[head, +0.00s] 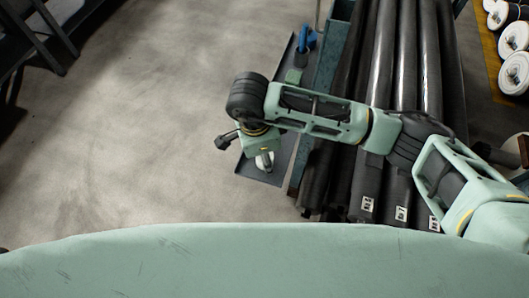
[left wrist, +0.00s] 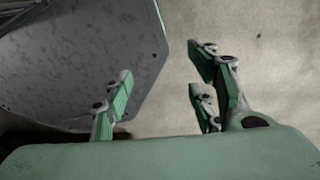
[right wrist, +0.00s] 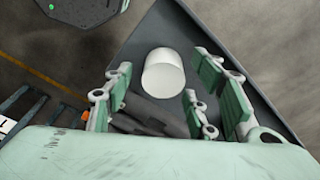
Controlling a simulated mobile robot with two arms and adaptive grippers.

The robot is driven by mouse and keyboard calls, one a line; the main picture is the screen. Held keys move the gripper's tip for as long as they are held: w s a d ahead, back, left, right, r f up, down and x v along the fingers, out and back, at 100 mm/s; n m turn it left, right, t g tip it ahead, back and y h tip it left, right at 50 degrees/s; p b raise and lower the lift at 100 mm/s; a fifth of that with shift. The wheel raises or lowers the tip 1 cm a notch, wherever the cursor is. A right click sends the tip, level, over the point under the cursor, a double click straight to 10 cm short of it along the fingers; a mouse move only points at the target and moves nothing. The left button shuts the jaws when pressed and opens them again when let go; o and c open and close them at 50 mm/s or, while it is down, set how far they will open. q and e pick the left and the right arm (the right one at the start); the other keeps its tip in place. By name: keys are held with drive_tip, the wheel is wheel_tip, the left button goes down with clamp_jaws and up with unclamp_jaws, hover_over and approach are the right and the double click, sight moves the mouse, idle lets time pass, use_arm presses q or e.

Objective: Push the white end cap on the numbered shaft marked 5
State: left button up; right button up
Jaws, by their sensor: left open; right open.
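The white end cap (right wrist: 163,74) stands on the dark tray (right wrist: 240,72), ahead of my right gripper (right wrist: 163,103). In the right wrist view the gripper's fingers are spread open with nothing between their tips. In the head view the cap (head: 264,161) shows partly below my right wrist, over the tray (head: 266,174). Numbered dark shafts (head: 405,75) lie side by side to the right, with small white labels (head: 367,204) at their near ends. I cannot read a 5 on any label. My left gripper (left wrist: 164,92) is open and empty above the floor.
My right arm crosses over the shafts. A blue-handled tool (head: 306,40) lies at the tray's far end. A blue-green rack frame (head: 331,50) stands between tray and shafts. White-ended rolls (head: 514,72) are at far right.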

drive_tip(key=shift+d+f, duration=0.1)
drive_tip(key=shift+f, duration=0.55)
drive_tip(key=c, duration=0.9)
use_arm(q)
drive_tip(key=shift+w+a+r, duration=0.15)
drive_tip(key=shift+w+a, duration=0.15)
drive_tip(key=shift+w, duration=0.05)
use_arm(e)
drive_tip(key=shift+c, duration=0.4)
use_arm(q)
drive_tip(key=shift+w, duration=0.1)
use_arm(e)
drive_tip(key=shift+r, duration=0.1)
